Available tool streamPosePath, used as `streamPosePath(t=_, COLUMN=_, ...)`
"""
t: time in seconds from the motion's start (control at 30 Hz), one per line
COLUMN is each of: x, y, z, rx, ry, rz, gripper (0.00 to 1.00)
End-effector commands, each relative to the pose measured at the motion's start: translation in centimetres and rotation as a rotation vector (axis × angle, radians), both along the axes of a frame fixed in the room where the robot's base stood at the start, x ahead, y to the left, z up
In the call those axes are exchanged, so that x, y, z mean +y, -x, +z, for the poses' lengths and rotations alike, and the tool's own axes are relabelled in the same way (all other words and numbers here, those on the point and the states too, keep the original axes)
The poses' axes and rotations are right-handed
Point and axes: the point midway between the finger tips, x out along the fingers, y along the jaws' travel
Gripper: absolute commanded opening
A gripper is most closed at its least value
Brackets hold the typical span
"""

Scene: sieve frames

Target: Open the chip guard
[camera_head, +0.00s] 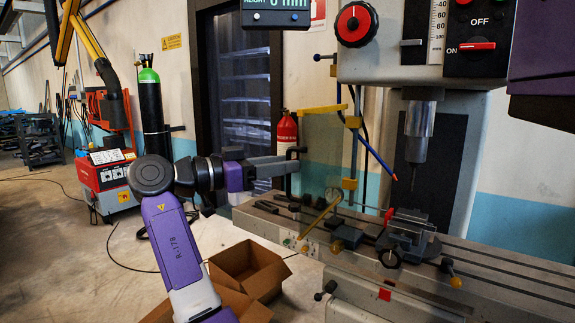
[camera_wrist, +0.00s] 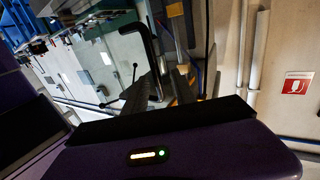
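The chip guard (camera_head: 322,150) is a clear panel with a yellow top edge, held on a post with yellow clamps beside the drill press. It stands left of the drill spindle. A bent black handle (camera_head: 297,151) shows at its left side, and a bent black bar, likely this handle, is near in the wrist view (camera_wrist: 149,48). My gripper (camera_head: 294,161) is at the handle, with its two grey fingers spread apart. Whether the fingers touch the handle or only flank it cannot be told.
The drill press table (camera_head: 500,262) carries a vise (camera_head: 408,235) under the spindle (camera_head: 418,140). A red extinguisher (camera_head: 286,137) is behind my gripper. An open cardboard box (camera_head: 248,268) stands on the floor below. A red welding machine (camera_head: 108,178) is at the left.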

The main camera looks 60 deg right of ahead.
Motion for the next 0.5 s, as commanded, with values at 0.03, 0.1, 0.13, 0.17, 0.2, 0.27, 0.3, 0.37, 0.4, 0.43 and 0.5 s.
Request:
streamPosePath(t=0.03, x=0.7, y=-0.7, z=0.0, rx=0.001, ry=0.001, rz=0.004, gripper=0.32)
streamPosePath(t=0.1, x=1.7, y=-1.4, z=0.0, rx=0.000, ry=0.001, rz=0.005, gripper=0.32)
streamPosePath(t=0.13, x=2.1, y=-1.7, z=0.0, rx=0.001, ry=0.001, rz=0.004, gripper=0.32)
streamPosePath(t=0.17, x=2.5, y=-2.0, z=0.0, rx=0.000, ry=0.000, rz=0.003, gripper=0.32)
streamPosePath(t=0.2, x=3.0, y=-2.3, z=0.0, rx=0.001, ry=0.001, rz=0.002, gripper=0.32)
streamPosePath(t=0.27, x=3.7, y=-2.8, z=0.0, rx=0.001, ry=0.000, rz=0.003, gripper=0.32)
streamPosePath(t=0.3, x=4.1, y=-3.1, z=0.0, rx=0.000, ry=0.000, rz=0.002, gripper=0.32)
streamPosePath(t=0.37, x=4.5, y=-3.5, z=0.0, rx=0.001, ry=0.000, rz=0.002, gripper=0.32)
streamPosePath(t=0.4, x=4.7, y=-3.6, z=0.0, rx=0.001, ry=-0.001, rz=0.002, gripper=0.32)
streamPosePath(t=0.43, x=4.8, y=-3.7, z=0.0, rx=0.001, ry=-0.001, rz=0.001, gripper=0.32)
streamPosePath(t=0.5, x=5.0, y=-3.8, z=0.0, rx=0.001, ry=-0.001, rz=0.000, gripper=0.32)
